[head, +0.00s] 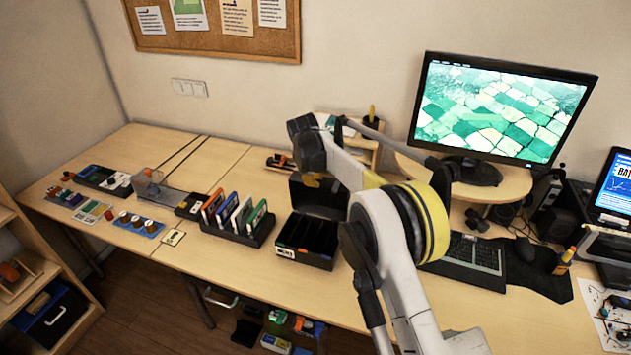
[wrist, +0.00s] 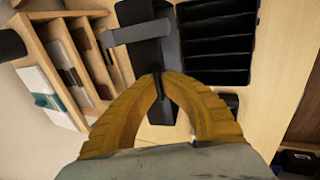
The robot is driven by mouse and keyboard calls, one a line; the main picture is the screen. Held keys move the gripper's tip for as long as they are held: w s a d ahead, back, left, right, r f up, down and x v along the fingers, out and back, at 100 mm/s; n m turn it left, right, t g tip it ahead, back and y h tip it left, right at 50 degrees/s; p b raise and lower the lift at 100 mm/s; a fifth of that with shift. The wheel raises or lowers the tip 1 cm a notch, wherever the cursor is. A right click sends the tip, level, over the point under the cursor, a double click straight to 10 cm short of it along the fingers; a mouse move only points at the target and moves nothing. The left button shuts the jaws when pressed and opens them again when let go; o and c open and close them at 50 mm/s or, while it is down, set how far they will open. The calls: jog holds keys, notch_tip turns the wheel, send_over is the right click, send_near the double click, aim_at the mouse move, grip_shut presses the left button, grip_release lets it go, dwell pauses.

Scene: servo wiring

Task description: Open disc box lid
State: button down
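A black open box with several slots (head: 307,241) stands on the desk, a white label on its front; it also shows at the upper right of the wrist view (wrist: 217,45). Directly behind it is a dark panel or box (head: 318,198), partly hidden by my arm. In the wrist view this dark piece (wrist: 148,52) has a grey bar (wrist: 136,32) across it. I cannot tell which part is the disc box lid. My gripper (head: 312,181) is above the dark piece. In the wrist view its yellow fingertips (wrist: 158,84) meet over it, with nothing clearly held; contact is unclear.
A wooden organiser (wrist: 70,60) stands close on the wrist view's left. A rack of upright coloured cases (head: 238,220) stands left of the slotted box. The monitor (head: 497,108) and keyboard (head: 466,258) are to the right. The desk front between is clear.

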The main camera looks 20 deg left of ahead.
jog(key=c, duration=1.6)
grip_release()
